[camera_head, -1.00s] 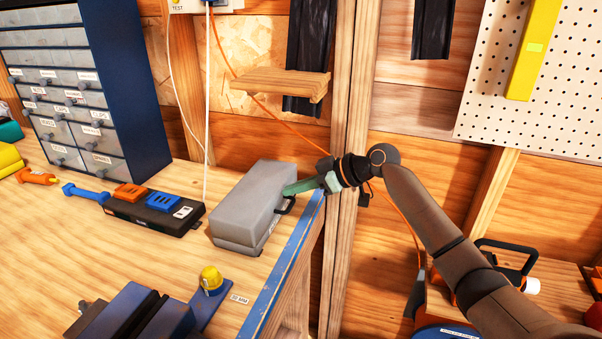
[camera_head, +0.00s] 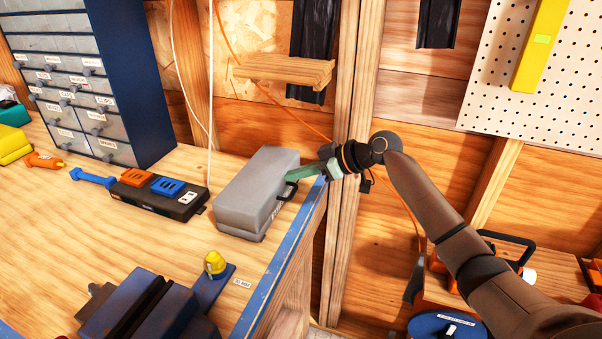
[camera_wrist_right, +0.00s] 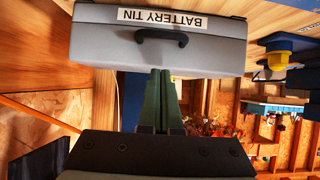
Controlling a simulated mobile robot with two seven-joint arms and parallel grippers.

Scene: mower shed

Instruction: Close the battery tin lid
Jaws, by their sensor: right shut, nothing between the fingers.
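The grey battery tin (camera_head: 232,203) stands on the workbench near its right edge. Its lid (camera_head: 262,172) lies down over the base, and I see no clear gap between them. A black handle (camera_head: 289,191) is on its front side; the handle (camera_wrist_right: 160,38) and the "BATTERY TIN" label (camera_wrist_right: 158,18) show upside down in the right wrist view. My right gripper (camera_head: 301,173) is shut and empty, just right of the tin's lid. Its fingers (camera_wrist_right: 160,76) point at the tin's front; whether they touch it I cannot tell. My left gripper is not in view.
A black case (camera_head: 158,195) with orange and blue parts lies left of the tin. A drawer cabinet (camera_head: 130,70) stands behind it. A blue vise (camera_head: 150,305) and a yellow-capped item (camera_head: 215,264) are at the front. A wooden post (camera_head: 345,130) rises behind my right gripper.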

